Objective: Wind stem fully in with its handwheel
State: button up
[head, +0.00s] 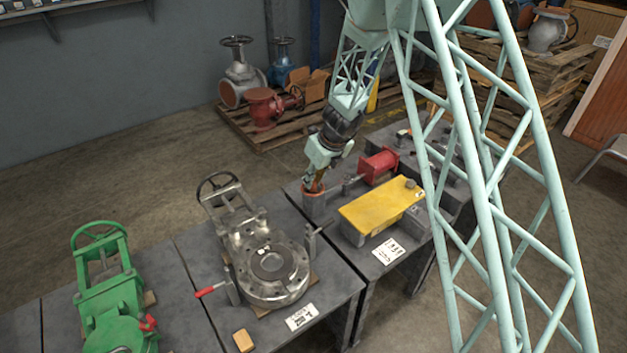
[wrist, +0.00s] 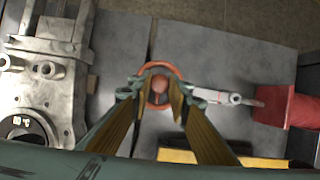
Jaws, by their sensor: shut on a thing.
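The handwheel (wrist: 158,69) is a small orange-red ring with a round red hub inside it in the wrist view. In the head view its orange rim (head: 314,191) shows at the top of a short grey cylindrical body (head: 313,206). My gripper (head: 313,184) reaches down onto the handwheel from above and is shut on it; its two yellow-padded fingers (wrist: 160,102) converge at the wheel in the wrist view. The fingers hide part of the wheel. I cannot make out the stem clearly, nor how far in it sits.
A yellow block (head: 380,208) lies in front on the bench. A large grey valve (head: 270,266) and a green valve (head: 107,290) stand left. Open bench lies behind the wheel.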

jog(key=shift+n, duration=0.3)
